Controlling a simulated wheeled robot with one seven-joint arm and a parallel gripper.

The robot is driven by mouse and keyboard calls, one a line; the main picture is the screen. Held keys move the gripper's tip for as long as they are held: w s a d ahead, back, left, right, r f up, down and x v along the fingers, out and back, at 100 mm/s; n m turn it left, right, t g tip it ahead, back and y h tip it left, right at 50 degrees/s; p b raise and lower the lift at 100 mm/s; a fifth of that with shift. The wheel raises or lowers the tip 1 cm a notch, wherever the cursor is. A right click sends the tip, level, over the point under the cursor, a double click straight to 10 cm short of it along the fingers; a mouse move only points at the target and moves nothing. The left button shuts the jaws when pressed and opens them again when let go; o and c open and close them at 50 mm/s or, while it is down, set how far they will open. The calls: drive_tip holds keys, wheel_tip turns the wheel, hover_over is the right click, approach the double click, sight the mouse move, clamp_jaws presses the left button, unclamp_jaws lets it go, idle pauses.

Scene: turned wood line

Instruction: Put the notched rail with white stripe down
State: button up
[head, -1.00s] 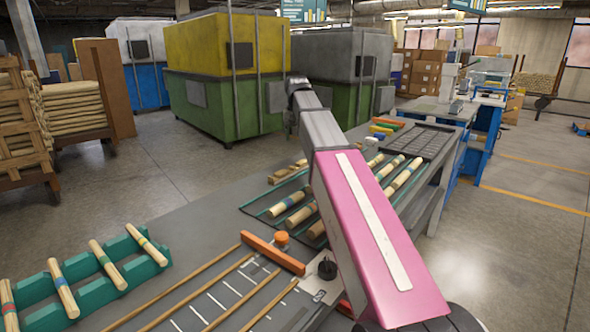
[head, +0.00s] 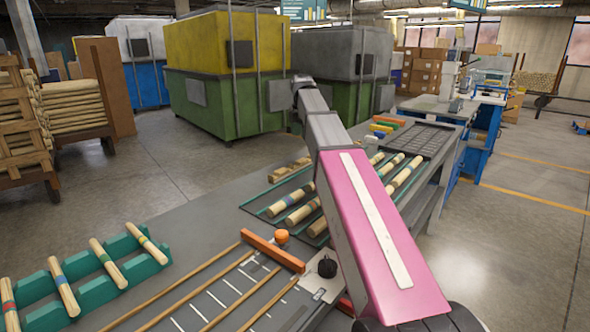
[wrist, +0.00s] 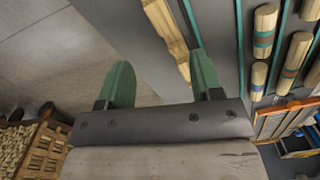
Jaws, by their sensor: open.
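A pale wooden rail with notches (head: 289,169) lies on the grey table beside the dark green-edged tray in the head view. In the wrist view, a wooden rail (wrist: 166,28) runs from the top edge towards my right-hand finger. I cannot make out a white stripe on it. My gripper (wrist: 162,72) shows two green fingers spread wide, with nothing held between them. The rail's near end appears close to the inside of the right-hand finger; I cannot tell whether they touch.
Striped turned pieces (head: 300,214) lie on the tray, right of the rail. A green cradle (head: 92,281) holds several spindles at the left. An orange bar (head: 272,251) crosses rods at the front. Grey table (head: 195,222) lies clear between them.

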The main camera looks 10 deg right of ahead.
sight(302, 160)
wheel_tip(302, 160, down, 11)
drive_tip(key=n, duration=0.3)
drive_tip(key=shift+r, duration=0.1)
clamp_jaws()
idle(0.6)
drive_tip(key=shift+r, duration=0.1)
